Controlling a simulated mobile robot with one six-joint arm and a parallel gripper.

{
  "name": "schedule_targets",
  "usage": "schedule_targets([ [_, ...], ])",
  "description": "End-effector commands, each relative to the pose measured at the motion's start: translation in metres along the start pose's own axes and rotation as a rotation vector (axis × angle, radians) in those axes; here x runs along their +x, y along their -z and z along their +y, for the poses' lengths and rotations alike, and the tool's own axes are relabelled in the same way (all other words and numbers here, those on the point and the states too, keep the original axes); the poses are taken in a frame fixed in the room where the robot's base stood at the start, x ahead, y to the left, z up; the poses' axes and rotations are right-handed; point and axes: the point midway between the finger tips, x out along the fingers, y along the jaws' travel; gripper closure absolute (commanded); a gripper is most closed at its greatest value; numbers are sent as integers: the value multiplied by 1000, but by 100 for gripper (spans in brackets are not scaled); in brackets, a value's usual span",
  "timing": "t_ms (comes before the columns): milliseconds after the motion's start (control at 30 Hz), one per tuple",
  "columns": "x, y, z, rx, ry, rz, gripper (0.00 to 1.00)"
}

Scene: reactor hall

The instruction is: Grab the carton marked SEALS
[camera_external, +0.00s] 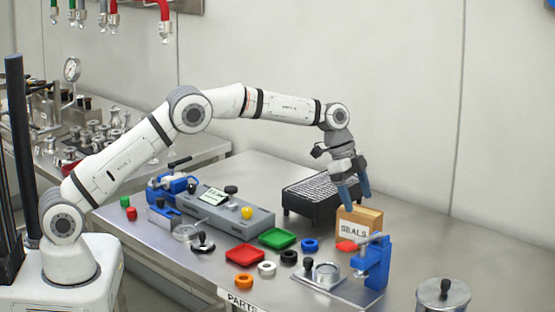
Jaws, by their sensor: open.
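The carton marked SEALS (353,230) is a small tan box with a white label. My gripper (354,193) points down from the end of my arm and is open, with blue fingertips. The fingers appear just above or behind the carton's top; the exact gap cannot be told from this view. Nothing is seen held between them.
The blue fixture (375,262) stands close in front of the carton. A black ridged block (310,196) is behind left. Red tray (245,255), green tray (278,238) and several coloured rings lie left. A grey instrument box (225,212) stands farther left. A metal canister (442,296) is at front right.

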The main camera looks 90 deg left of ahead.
Motion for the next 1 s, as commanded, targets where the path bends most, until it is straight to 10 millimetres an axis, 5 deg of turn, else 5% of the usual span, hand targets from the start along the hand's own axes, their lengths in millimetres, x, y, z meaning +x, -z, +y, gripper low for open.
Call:
schedule_targets([
  [467, 60, -2, 2, -2, -2, -3, 22],
  [1000, 65, -3, 2, -2, 0, -2, 22],
])
